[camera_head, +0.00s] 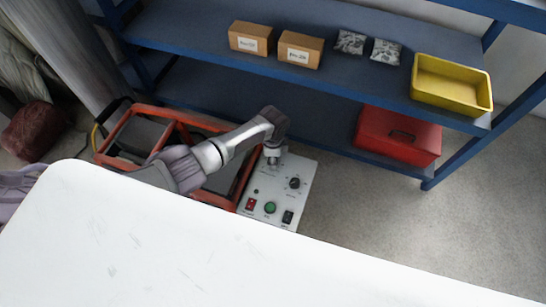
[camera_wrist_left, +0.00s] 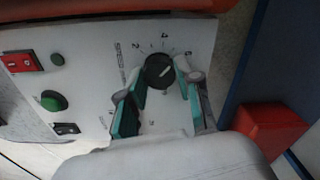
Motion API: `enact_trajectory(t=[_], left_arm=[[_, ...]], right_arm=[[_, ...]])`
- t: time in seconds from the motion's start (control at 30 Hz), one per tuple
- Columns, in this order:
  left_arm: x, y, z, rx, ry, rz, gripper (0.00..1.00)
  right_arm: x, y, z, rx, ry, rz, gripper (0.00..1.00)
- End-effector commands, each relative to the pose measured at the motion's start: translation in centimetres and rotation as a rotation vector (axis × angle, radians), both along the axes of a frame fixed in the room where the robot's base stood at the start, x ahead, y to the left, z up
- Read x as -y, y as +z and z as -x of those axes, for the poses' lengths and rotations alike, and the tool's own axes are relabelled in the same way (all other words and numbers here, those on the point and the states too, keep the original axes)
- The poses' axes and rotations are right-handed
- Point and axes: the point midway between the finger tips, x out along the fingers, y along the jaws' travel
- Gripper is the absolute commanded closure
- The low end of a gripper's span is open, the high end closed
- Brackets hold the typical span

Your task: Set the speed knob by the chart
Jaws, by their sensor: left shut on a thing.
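The speed knob (camera_wrist_left: 160,71) is a black round knob on the light control panel (camera_head: 302,165), beside the word SPEED. A pale line on it points to the upper right in the left wrist view, roughly toward the 6. My left gripper (camera_head: 272,157) is at the far part of the panel, and its teal fingers (camera_wrist_left: 161,84) are shut on the speed knob from both sides. The gripper hides this knob in the head view. Another black knob (camera_head: 295,183) shows nearer the table. I cannot make out a chart. My right gripper is not in view.
The panel also carries a red switch (camera_head: 250,204), a green button (camera_head: 270,207) and a black switch (camera_head: 288,216). A white tabletop (camera_head: 200,255) fills the front. A blue shelf (camera_head: 345,80) behind holds boxes, bags and a yellow bin (camera_head: 450,85); a red case (camera_head: 397,137) is below.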

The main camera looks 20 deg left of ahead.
Motion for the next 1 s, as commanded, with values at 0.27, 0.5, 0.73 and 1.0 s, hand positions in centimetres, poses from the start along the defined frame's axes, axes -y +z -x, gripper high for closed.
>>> enact_trajectory(t=[0.27, 0.5, 0.73, 1.0], left_arm=[[-0.04, -0.03, 0.04, 0.0, -0.214, -0.001, 1.0], [0.01, -0.02, 0.07, 0.0, -0.332, 0.0, 1.0], [0.01, -0.01, 0.08, 0.0, -0.382, 0.001, 1.0], [0.01, 0.0, 0.08, 0.0, -0.391, 0.001, 1.0]], right_arm=[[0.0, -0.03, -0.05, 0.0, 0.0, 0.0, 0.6], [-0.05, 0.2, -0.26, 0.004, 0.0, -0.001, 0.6], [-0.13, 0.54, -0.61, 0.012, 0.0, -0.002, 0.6], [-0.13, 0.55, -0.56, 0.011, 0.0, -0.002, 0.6]])
